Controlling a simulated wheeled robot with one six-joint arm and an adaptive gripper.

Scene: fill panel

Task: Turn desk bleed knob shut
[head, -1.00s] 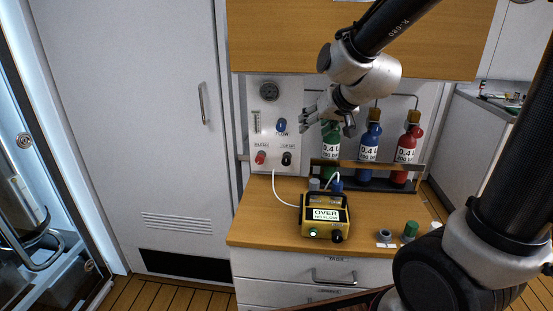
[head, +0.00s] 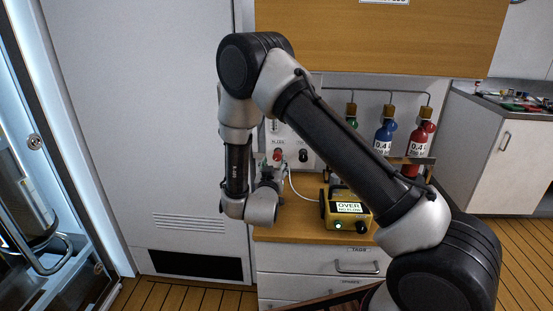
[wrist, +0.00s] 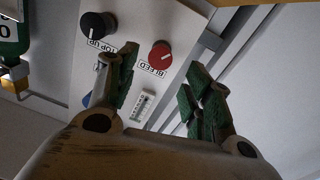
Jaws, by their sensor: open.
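The bleed knob is red (wrist: 160,54), with a white pointer line and a BLEED label beside it on the white panel (wrist: 182,25). In the head view the red knob (head: 277,155) shows low on the panel, just above my gripper (head: 268,174). In the wrist view my gripper (wrist: 163,84) has its green-padded fingers spread apart with nothing between them. The red knob lies beyond the fingertips, in line with the gap, apart from both fingers. A yellow box (head: 347,222) on the desk displays OVER.
A black TOP UP knob (wrist: 98,26) sits beside the red knob. A blue knob (wrist: 86,99) is partly hidden behind a finger, near a small scale (wrist: 143,106). Blue (head: 384,138) and red (head: 418,150) bottles stand at right. A white hose runs to the yellow box.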

